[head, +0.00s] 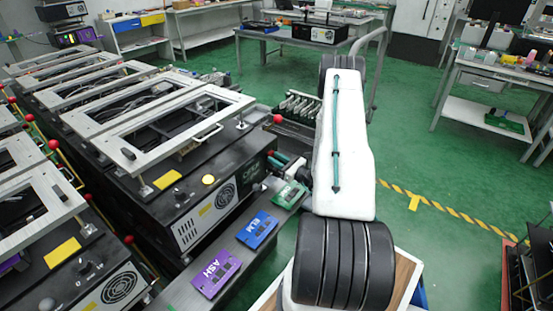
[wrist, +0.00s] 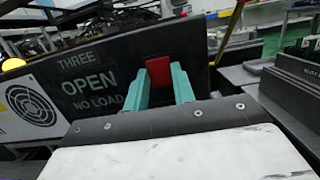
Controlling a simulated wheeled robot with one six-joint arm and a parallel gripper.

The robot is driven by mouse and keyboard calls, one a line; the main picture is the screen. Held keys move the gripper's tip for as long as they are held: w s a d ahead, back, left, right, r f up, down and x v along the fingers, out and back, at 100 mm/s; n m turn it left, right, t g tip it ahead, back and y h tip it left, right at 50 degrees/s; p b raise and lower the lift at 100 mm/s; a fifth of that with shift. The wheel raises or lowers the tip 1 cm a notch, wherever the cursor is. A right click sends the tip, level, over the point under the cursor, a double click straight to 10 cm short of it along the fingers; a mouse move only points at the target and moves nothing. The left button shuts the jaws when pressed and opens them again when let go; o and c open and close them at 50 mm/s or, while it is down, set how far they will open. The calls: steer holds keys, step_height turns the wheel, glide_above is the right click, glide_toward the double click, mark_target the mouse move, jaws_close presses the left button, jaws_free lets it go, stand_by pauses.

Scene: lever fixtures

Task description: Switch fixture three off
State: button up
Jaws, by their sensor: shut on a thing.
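Fixture three is the black box that fills the left of the wrist view (wrist: 110,60). Its face reads "THREE", "OPEN" and "NO LOAD". The same box stands at centre left in the head view (head: 170,200), with a light metal frame on top. A red lever handle (wrist: 158,69) stands at the box's face, between my teal fingers. My gripper (wrist: 168,78) is shut on this red handle. In the head view my gripper (head: 282,161) is at the box's right side, partly hidden by my arm. The lever's shaft and pivot are hidden.
Purple (head: 216,272), blue (head: 257,229) and green (head: 289,194) cards lie on the ledge beside the box. Another red knob (head: 278,119) is just behind. Similar fixtures stand in rows at the left. Green floor (head: 440,180) is open on the right.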

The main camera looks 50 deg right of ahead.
steer(key=shift+f+t, duration=0.2)
steer(key=shift+t, duration=0.5)
steer(key=shift+f+t, duration=0.15)
steer(key=shift+t, duration=0.55)
steer(key=o, duration=1)
steer(key=shift+y, duration=0.3)
steer(key=v, duration=0.7)
steer(key=shift+s+f, duration=0.15)
steer(key=shift+s, duration=0.2)
